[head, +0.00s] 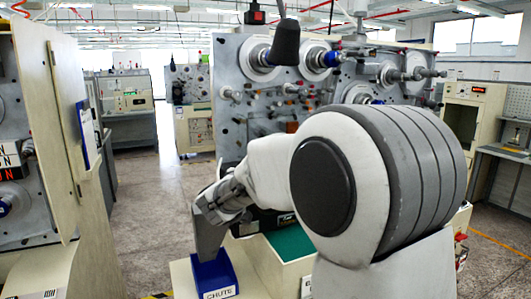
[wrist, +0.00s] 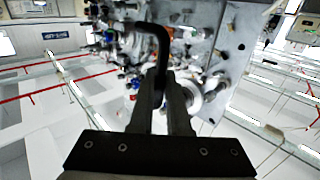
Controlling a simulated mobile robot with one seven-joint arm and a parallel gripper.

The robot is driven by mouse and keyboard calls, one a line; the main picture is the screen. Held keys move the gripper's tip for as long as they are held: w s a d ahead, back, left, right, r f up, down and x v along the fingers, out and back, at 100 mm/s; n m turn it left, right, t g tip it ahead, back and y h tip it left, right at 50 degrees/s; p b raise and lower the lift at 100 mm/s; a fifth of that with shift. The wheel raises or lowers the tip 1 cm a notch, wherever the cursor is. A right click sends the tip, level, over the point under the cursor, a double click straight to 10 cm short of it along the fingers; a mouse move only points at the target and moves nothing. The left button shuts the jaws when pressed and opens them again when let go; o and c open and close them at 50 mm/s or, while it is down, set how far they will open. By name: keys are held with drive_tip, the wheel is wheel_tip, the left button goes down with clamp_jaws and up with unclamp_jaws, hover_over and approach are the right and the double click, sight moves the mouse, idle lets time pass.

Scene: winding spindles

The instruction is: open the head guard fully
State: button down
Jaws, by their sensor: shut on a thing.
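In the wrist view my gripper (wrist: 163,78) is shut on a black bent handle (wrist: 157,35). The handle rises between the fingertips and hooks over to the left. I take it as the handle of the head guard; the guard's own panel cannot be made out clearly in either view. Behind the handle is the grey machine face (wrist: 232,45) with its spindles and rollers. In the head view my arm reaches left in front of the winding machine (head: 228,115), with its wrist end above the blue box. The grip itself is too small to tell there.
A blue box (head: 217,285) labelled CHUTE stands below my wrist, with a green surface (head: 290,243) beside it. A dark tapered tool (head: 286,42) hangs in front of the machine top. Another machine cabinet (head: 62,130) stands close at left. The floor aisle (head: 150,200) between is clear.

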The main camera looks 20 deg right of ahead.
drive_tip(key=shift+m+g+h, duration=0.5)
drive_tip(key=shift+m+h, duration=0.1)
drive_tip(key=shift+w+a+r+p, duration=0.1)
drive_tip(key=shift+w+a+p, duration=0.25)
drive_tip(key=shift+a, duration=0.6)
drive_tip(key=shift+w+a+p, duration=0.1)
drive_tip(key=shift+a+p, duration=0.4)
drive_tip(key=shift+a, duration=0.4)
drive_tip(key=shift+w+a+r+p, duration=0.1)
drive_tip(key=shift+w+a+p, duration=0.25)
drive_tip(key=shift+a, duration=0.6)
drive_tip(key=shift+a, duration=0.1)
drive_tip(key=c, duration=1.2)
unclamp_jaws()
drive_tip(key=shift+a+f, duration=0.1)
drive_tip(key=shift+o, duration=0.2)
drive_tip(key=shift+s, duration=0.1)
drive_tip(key=b+v, duration=0.3)
drive_tip(key=v, duration=1.4)
drive_tip(key=shift+s, duration=0.2)
